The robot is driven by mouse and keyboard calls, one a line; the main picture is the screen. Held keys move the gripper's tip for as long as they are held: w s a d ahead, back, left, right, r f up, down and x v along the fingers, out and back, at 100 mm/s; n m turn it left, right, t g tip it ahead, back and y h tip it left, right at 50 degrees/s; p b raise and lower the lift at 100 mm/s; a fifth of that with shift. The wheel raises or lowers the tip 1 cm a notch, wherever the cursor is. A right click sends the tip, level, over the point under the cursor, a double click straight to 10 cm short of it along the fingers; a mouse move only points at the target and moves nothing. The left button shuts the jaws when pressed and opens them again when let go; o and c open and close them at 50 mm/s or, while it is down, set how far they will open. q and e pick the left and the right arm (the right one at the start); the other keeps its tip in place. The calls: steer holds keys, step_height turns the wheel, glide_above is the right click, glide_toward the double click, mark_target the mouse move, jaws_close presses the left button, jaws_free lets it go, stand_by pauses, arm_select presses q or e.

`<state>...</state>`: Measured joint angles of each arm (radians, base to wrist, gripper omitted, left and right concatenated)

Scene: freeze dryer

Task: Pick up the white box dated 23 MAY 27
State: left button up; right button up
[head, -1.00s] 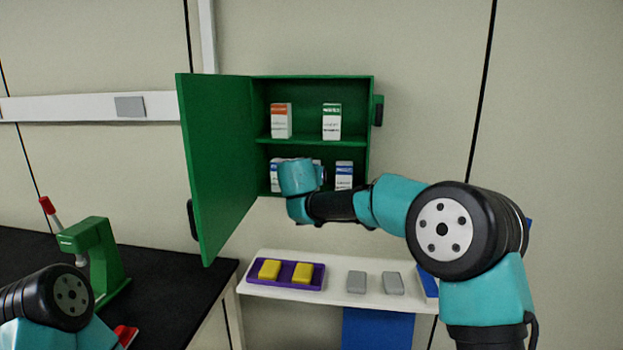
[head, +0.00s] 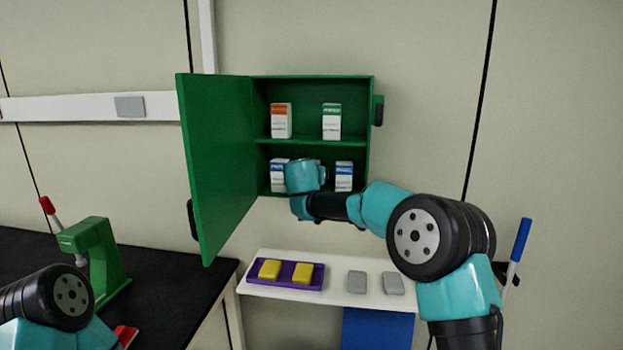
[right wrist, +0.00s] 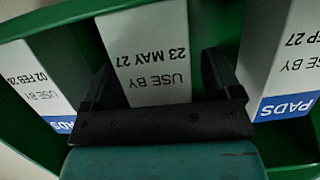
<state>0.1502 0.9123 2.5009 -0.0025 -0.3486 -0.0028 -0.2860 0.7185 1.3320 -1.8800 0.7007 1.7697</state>
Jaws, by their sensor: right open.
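In the right wrist view, the white box dated 23 MAY 27 (right wrist: 148,50) stands between the two dark fingers of my right gripper (right wrist: 157,78), its print upside down. The gripper is open, with a finger along each side of the box; I cannot tell whether they touch it. In the head view, my right wrist hides the gripper and nearly all of this box on the cabinet's lower shelf. My left arm shows at the lower left, but its gripper is out of view.
White-and-blue boxes dated 02 FEB 28 (right wrist: 40,80) and SEP 27 (right wrist: 285,60) flank it closely. The green cabinet (head: 312,141) has its door (head: 215,165) open leftward. Two boxes (head: 281,122) (head: 331,122) stand on the upper shelf. A white shelf (head: 335,288) lies below.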

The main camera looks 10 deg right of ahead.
steer(key=c, duration=1)
steer(key=shift+r, duration=0.15)
steer(key=shift+r, duration=1.6)
steer(key=shift+s+r, duration=0.1)
steer(key=shift+s, duration=0.1)
steer(key=s, duration=0.5)
steer(key=s+a+r, duration=0.1)
steer(key=s, duration=0.4)
steer(key=s+a, duration=0.1)
steer(key=s, duration=0.4)
steer(key=shift+s+a+r, duration=0.15)
steer(key=shift+s+a, duration=0.1)
